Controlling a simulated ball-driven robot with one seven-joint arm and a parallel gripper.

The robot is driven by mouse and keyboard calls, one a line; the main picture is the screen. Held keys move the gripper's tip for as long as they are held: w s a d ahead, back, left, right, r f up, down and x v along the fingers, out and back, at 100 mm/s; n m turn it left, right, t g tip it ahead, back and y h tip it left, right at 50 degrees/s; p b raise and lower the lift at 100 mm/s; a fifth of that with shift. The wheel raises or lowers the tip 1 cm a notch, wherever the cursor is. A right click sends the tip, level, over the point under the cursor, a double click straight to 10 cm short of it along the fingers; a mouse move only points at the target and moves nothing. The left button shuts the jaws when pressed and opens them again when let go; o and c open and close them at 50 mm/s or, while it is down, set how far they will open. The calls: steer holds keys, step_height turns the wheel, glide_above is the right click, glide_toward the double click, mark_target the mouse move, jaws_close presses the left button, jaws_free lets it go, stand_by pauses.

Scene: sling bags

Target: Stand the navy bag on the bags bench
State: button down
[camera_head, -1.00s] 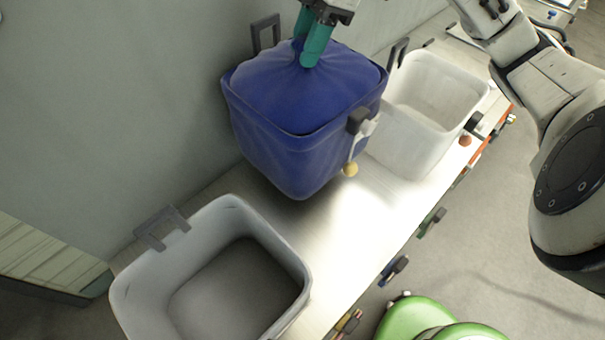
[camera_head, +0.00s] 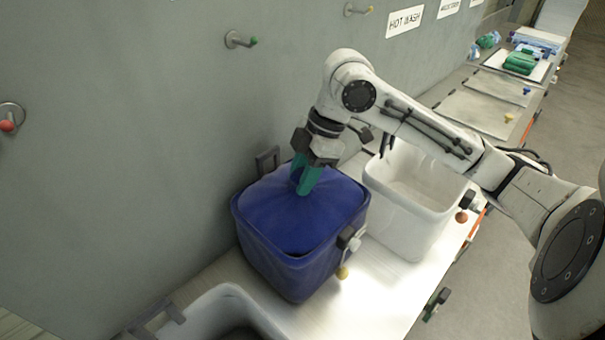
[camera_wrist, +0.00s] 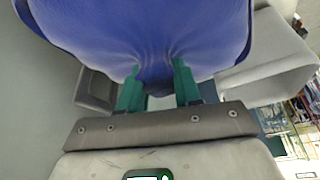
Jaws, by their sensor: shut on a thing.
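The navy bag (camera_head: 300,213) is a blue, box-shaped bag with a gathered soft top and dark side handles. It is roughly upright over the light bench (camera_head: 372,291), between two open bins. I cannot tell if its base touches the bench. My gripper (camera_head: 307,180) comes down from above with teal fingers shut on the gathered fabric at the top of the bag. In the wrist view the bag's blue cloth (camera_wrist: 150,35) bunches between the two fingers (camera_wrist: 160,88). The bag's underside is hidden.
A white open bin (camera_head: 413,212) stands close on the right of the bag. A grey-white open bin (camera_head: 222,302) is at the front left, partly cut off. The grey wall (camera_head: 130,130) rises behind, with pegs. A farther table carries green and blue folded items (camera_head: 520,62).

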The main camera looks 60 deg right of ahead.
steer(key=c, duration=0.8)
jaws_free()
steer(key=shift+f, duration=0.1)
steer(key=b+v, duration=0.1)
steer(key=v, duration=1.1)
steer(key=shift+d, duration=0.1)
